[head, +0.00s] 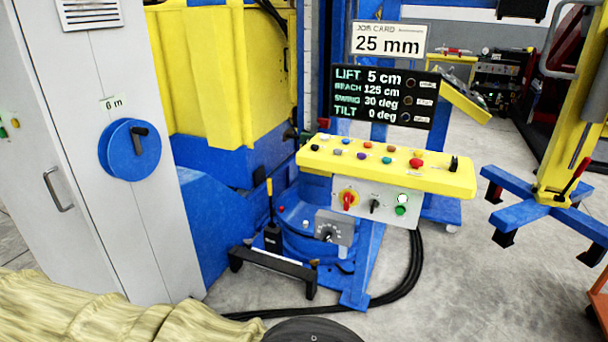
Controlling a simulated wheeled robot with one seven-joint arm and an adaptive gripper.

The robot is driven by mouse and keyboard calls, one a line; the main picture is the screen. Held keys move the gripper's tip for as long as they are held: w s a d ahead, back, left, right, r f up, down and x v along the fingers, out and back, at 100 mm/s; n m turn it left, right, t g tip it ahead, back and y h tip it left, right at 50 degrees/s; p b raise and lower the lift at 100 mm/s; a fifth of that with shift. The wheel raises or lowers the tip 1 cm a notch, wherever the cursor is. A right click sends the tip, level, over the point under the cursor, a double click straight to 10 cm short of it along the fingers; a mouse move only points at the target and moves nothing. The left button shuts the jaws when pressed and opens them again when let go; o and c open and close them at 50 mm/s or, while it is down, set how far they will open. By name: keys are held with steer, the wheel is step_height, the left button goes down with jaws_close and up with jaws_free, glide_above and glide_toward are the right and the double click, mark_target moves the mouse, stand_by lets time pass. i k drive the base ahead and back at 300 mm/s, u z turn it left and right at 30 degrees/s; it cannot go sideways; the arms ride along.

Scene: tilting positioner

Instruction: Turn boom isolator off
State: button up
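A white lamp (403,198) and a green button (401,211) are further right. My gripper is not in view.
The yellow console top (390,167) carries several coloured buttons. A grey cabinet (85,150) with a blue disc (130,150) stands left. A black-footed stand (275,268) and black cables (405,285) lie before the console. A blue-legged yellow post (565,190) stands right.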

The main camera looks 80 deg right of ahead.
mark_target(348, 199)
steer(key=i, duration=1.95)
steer(key=z, duration=3.2)
steer(key=i, duration=0.4)
steer(key=u, duration=0.05)
